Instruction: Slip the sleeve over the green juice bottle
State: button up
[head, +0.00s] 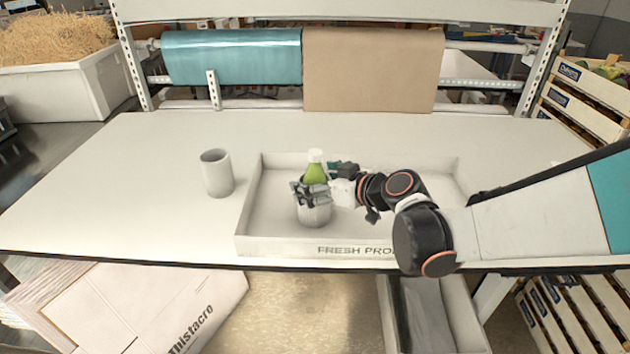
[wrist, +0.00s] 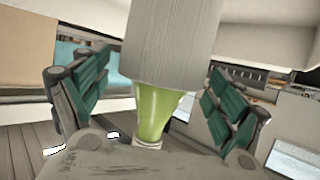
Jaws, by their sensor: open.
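The green juice bottle (head: 316,173), with a white cap, stands upright in the white tray. A light grey ribbed sleeve (head: 314,214) is around its lower body, and the green shoulder and cap show above it. The wrist view shows them upside down, with the sleeve (wrist: 172,45) above, the green bottle (wrist: 156,106) below it and the cap lowest. My gripper (head: 311,190) is open near the sleeve's upper rim. Its two green-padded fingers stand apart on either side of the bottle in the wrist view. The fingers hide part of the rim in the head view.
The white tray (head: 280,247), marked "FRESH PRO", has low walls around the bottle. A plain grey cup-like cylinder (head: 217,174) stands on the table (head: 110,190) left of it. Teal and brown rolls hang at the back. The table's left side is clear.

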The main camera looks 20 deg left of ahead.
jog(key=v, duration=1.1)
jog(key=shift+d, duration=0.15)
jog(key=shift+d, duration=0.1)
jog(key=s+d+m+h, duration=0.3)
jog(key=s+d, duration=0.3)
jog(key=d, duration=0.3)
jog(key=s+d+f+m+h, duration=0.1)
jog(key=s+d+m+h, duration=0.3)
jog(key=d, duration=0.5)
jog(key=s+d+f+m+h, duration=0.1)
jog(key=s+d+m+h, duration=0.3)
jog(key=s+d, duration=0.3)
jog(key=shift+s+d+m, duration=0.3)
jog(key=shift+s+d, duration=0.05)
jog(key=shift+d, duration=0.75)
